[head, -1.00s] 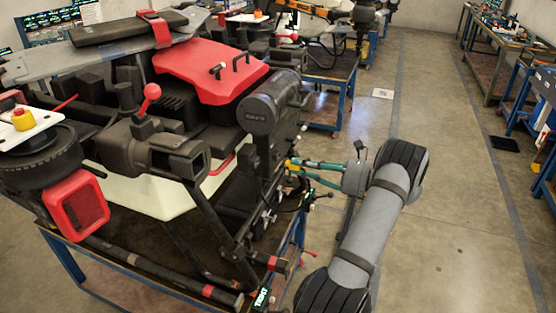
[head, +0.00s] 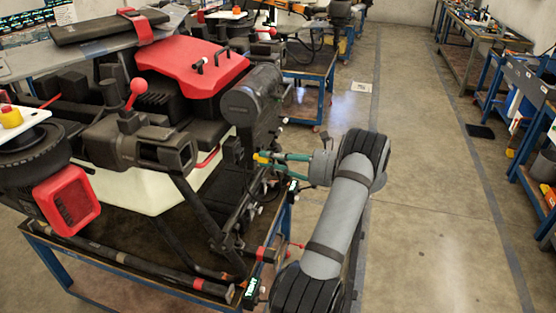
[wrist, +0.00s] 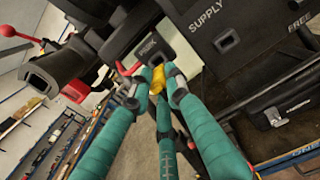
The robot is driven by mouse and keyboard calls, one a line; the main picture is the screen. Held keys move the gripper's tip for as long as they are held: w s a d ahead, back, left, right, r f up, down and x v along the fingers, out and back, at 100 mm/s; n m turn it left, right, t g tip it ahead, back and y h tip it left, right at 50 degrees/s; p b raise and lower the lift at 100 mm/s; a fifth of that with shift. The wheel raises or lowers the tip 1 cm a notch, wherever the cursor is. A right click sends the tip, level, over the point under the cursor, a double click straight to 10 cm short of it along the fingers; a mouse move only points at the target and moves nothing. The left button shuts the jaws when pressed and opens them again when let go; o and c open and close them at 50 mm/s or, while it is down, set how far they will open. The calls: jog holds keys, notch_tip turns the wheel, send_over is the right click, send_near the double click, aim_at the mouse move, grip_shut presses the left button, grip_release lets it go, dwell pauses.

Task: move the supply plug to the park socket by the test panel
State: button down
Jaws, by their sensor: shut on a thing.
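The socket marked SUPPLY (wrist: 228,41) at upper right is empty. In the head view my gripper (head: 268,157) is at the right side of the drone (head: 130,180), with the yellow plug (head: 261,158) at its tips.
A black housing (wrist: 52,75) with a square opening is left of the fingers. A red-knobbed lever (wrist: 8,31) stands beyond it. The drone rests on a blue-framed bench (head: 120,278). Open floor (head: 430,200) lies to the right, with workbenches (head: 520,90) beyond.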

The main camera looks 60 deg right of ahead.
jog(key=shift+x, duration=1.2)
jog(key=shift+b+x, duration=0.35)
jog(key=shift+x, duration=1)
dwell(1.5)
jog(key=c, duration=1.6)
grip_release()
jog(key=shift+s, duration=0.1)
jog(key=v, duration=1.1)
jog(key=shift+s+d, duration=0.1)
jog(key=shift+s, duration=0.25)
jog(key=x, duration=1.1)
jog(key=shift+w, duration=0.3)
